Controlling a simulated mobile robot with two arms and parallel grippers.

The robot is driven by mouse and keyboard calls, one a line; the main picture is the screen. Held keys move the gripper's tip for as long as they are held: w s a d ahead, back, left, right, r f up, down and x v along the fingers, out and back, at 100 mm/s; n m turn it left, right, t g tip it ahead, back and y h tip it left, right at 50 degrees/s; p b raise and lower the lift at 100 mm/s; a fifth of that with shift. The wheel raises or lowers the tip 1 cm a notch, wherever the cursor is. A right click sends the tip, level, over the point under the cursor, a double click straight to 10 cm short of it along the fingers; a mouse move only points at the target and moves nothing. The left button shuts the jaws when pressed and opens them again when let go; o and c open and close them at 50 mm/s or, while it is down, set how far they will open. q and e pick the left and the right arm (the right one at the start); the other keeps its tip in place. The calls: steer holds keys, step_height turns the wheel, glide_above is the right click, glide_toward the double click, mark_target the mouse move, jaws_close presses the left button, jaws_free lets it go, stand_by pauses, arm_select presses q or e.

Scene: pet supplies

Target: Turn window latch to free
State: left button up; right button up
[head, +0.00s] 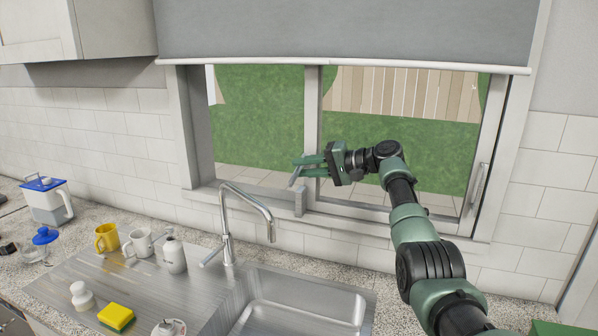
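The window latch (300,201) is a small grey block with a short lever, low on the window frame at the middle post. Its lever tilts up and slightly left. My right gripper (297,167) reaches in from the right, in front of the glass, its green fingers pointing left. The fingers look apart, with a gap between them. Their tips are at the lever's upper end in the picture; whether they touch it I cannot tell. My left gripper is not in view.
A steel tap (228,240) rises below and left of the latch, over a sink (300,300). Mugs, including a yellow mug (107,238), a sponge (116,317) and a blue-lidded jug (47,200) stand to the left. A grey blind (345,32) hangs above.

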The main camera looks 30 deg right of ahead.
steer(key=b+v, duration=0.2)
steer(key=v, duration=0.4)
stand_by(0.3)
